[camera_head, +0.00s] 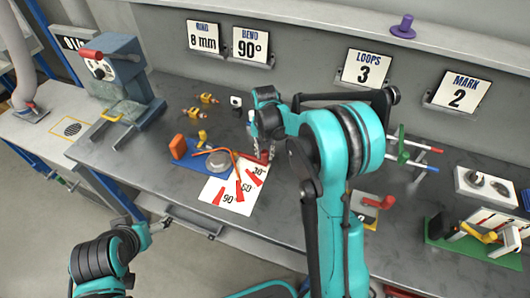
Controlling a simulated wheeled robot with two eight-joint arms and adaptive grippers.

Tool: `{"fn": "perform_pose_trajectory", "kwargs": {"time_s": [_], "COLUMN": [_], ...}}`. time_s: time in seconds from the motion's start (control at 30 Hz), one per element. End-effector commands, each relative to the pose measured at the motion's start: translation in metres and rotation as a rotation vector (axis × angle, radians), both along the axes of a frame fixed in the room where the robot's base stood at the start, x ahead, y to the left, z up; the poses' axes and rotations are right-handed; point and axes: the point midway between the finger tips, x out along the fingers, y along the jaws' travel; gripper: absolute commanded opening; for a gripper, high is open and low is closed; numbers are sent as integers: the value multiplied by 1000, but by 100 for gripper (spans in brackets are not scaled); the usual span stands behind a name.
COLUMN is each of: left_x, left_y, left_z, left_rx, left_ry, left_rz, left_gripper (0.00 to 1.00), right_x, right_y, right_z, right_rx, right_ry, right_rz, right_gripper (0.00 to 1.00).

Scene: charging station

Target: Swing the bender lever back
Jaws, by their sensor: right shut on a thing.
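The bender (190,159) stands on the bench, with a blue base, a grey round former (218,162) and an orange block. A white angle card (234,203) beside it bears red pointers and the marks 30, 60 and 90. A thin orange piece curves from the former over the card. My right gripper (262,151) reaches down at the bender's right side, shut on the red lever handle (259,158). Its fingers partly hide the handle. My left gripper (160,226) is low in front of the bench edge, away from the bender; its fingers are too small to read.
A blue-grey machine with a red handle (91,54) stands at the back left. Small yellow parts (203,103) lie behind the bender. A green fixture (405,148) with rods and a green-based device (470,238) are at the right. My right arm hides part of the bench.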

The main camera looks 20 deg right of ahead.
Motion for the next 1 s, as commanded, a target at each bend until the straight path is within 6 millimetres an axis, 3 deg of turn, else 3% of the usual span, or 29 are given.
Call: {"fn": "perform_pose_trajectory", "kwargs": {"time_s": [0.07,0.1,0.17,0.57,1.0], "left_x": [0,0,0,0,0], "left_y": [0,0,0,0,0], "left_z": [0,0,0,0,0], "left_rx": [0,0,0,0,0], "left_ry": [0,0,0,0,0], "left_rz": [0,0,0,0,0], "left_gripper": [84,84,84,84,84], "right_x": [0,0,0,0,0], "right_y": [0,0,0,0,0], "right_z": [0,0,0,9,96], "right_rx": [0,0,0,0,0], "right_ry": [0,0,0,0,0], "right_rz": [0,0,0,-1,0], "right_gripper": [0,35,46,46,46]}}
